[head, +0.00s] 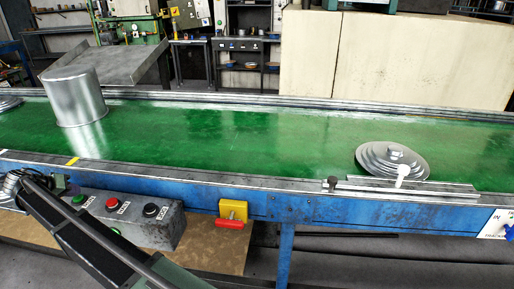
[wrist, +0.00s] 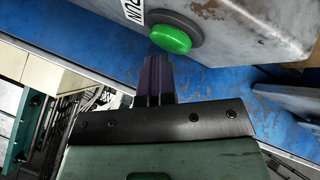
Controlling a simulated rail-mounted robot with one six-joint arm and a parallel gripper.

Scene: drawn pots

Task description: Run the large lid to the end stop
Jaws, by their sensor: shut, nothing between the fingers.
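A round stepped metal lid (head: 380,158) with a knob lies flat on the green belt (head: 240,135) at the right. Part of another metal disc (head: 6,103) shows at the left edge; I cannot tell its full size. A white peg (head: 403,171) stands in front of the right lid, by a metal rail (head: 440,190); I cannot tell whether they touch. My gripper (wrist: 156,62) is shut and empty, its fingertips close to the green button (wrist: 170,39) in the wrist view. Contact is unclear. The green button also shows on the control box in the head view (head: 78,200).
A tall metal pot (head: 73,97) stands on the belt at the left. The control box (head: 150,228) also carries a red button (head: 112,203) and a black button (head: 151,210). A yellow and red switch (head: 232,213) sits on the blue frame. The belt's middle is clear.

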